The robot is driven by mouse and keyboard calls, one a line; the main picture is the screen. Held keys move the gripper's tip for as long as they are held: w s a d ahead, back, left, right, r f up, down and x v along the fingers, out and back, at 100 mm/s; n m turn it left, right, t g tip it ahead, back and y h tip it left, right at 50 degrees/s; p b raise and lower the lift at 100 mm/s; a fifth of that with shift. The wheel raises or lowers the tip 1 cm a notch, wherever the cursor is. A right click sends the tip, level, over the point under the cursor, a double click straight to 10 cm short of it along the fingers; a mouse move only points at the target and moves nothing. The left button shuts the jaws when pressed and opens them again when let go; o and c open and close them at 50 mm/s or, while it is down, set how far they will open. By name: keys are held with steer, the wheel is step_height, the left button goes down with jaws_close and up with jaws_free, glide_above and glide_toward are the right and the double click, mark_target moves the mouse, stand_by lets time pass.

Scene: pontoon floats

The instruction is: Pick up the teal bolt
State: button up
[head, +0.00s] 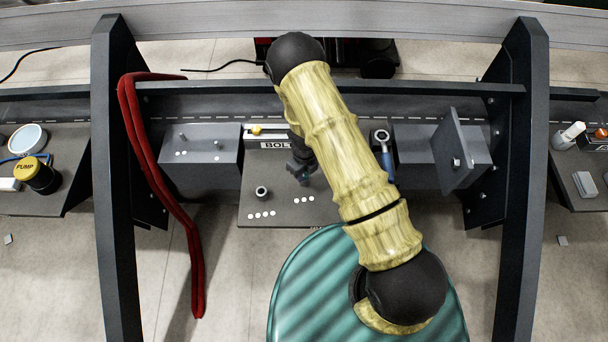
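A small teal spot (304,178) shows at the tips of my gripper (302,176), low over the grey plate (285,212). It looks like part of the teal bolt, but most of it is hidden and its shape is too small to tell. My gripper points down at the middle of the plate, partly covered by my arm. I cannot tell whether its fingers are closed on the bolt or only around it.
The plate carries a partly hidden "BOL" label (276,145), a dark ring-shaped piece (262,192) and white dots. A blue-handled tool (384,152) lies to the right. Grey blocks (200,160) flank the plate. A red hose (170,190) hangs by the left post (118,200).

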steer(key=shift+c, duration=1)
steer(key=shift+r, duration=0.1)
step_height(320, 180, up, 10)
